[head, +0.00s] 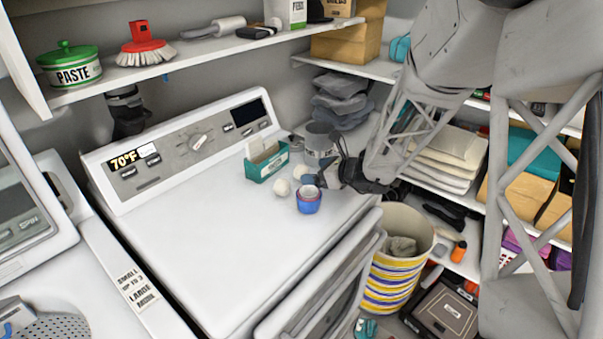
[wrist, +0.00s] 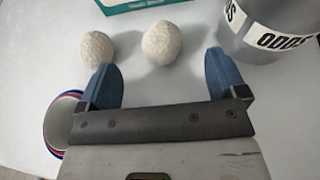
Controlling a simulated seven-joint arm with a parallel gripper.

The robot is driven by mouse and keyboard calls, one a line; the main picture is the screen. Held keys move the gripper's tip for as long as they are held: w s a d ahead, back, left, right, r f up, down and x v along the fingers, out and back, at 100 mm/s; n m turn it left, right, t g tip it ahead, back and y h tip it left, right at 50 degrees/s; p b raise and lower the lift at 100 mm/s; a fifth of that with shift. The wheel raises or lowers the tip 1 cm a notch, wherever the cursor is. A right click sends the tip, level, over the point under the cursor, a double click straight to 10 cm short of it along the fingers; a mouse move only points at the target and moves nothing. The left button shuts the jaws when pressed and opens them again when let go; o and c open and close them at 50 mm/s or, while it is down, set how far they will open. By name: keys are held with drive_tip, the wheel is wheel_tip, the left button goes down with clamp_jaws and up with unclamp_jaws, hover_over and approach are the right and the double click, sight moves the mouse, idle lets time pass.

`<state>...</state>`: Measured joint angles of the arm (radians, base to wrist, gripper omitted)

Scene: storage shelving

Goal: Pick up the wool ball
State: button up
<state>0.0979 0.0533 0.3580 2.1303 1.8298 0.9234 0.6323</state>
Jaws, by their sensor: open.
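Two off-white wool balls lie on the white appliance top. In the wrist view, one ball (wrist: 95,47) is ahead and to the left, and the other ball (wrist: 161,43) is ahead, between the lines of the fingers. In the head view they show as a left ball (head: 282,187) and a right ball (head: 300,171), the latter partly hidden. My gripper (wrist: 162,82) has its blue fingers wide apart with nothing between them. It is low over the surface, just short of the balls. In the head view my gripper (head: 321,173) is right of the balls.
A blue cup (head: 309,203) stands close to the left finger. A teal box (head: 265,165) is behind the balls. A grey container (wrist: 268,32) marked ODDS stands near the right finger. The appliance top to the left is clear.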

drive_tip(key=shift+a, duration=0.1)
drive_tip(key=shift+x, duration=2.5)
drive_tip(key=shift+f, duration=0.15)
drive_tip(key=c, duration=0.9)
